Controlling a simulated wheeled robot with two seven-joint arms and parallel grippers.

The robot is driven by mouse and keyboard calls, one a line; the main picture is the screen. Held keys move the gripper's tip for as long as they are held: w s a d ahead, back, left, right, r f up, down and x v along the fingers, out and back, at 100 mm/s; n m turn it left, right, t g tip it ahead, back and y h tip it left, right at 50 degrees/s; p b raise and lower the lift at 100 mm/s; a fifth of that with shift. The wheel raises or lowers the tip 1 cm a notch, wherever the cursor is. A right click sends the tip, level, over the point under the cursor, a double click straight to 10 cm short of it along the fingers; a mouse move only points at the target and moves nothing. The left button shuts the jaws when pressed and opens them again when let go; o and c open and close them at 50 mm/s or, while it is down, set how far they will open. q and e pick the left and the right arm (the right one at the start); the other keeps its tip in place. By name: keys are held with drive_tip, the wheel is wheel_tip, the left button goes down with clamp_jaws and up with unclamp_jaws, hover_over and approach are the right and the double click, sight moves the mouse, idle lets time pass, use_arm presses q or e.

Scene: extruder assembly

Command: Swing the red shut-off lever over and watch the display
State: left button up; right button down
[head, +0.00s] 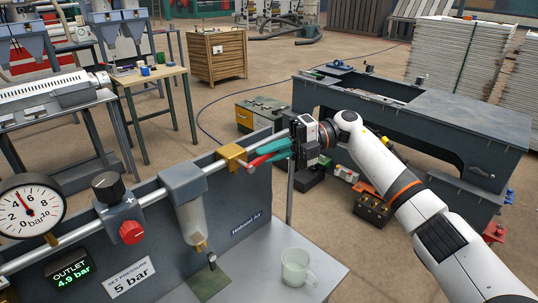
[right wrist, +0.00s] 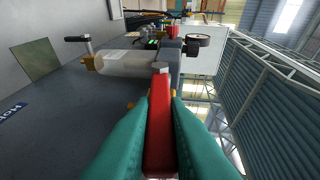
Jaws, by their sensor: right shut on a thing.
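The red shut-off lever (head: 254,163) sits at the brass valve (head: 231,157) on the pipe and runs roughly along the pipe to the right. My right gripper (head: 268,153) has its teal fingers shut on the lever. In the right wrist view the lever (right wrist: 159,125) lies between both teal fingers (right wrist: 159,145), which hide its sides. The display (head: 73,275) at lower left is lit green and reads outlet 4.9 bar. My left gripper is not in view.
A round gauge (head: 26,210), a regulator with a red knob (head: 131,232) and a filter bowl (head: 192,222) sit along the pipe left of the valve. A sign (head: 131,278) reads set pressure 5 bar. A cup (head: 297,267) stands on the grey shelf below.

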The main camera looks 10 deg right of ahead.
drive_tip(key=shift+w+f+m+y+b, duration=0.1)
drive_tip(key=shift+f+m+y+b, duration=0.3)
drive_tip(key=shift+y, duration=0.3)
drive_tip(key=c, duration=1.4)
unclamp_jaws()
drive_tip(key=shift+c, duration=0.2)
drive_tip(key=shift+d+f, duration=0.1)
drive_tip(key=b+v, duration=0.4)
drive_tip(key=v, duration=0.8)
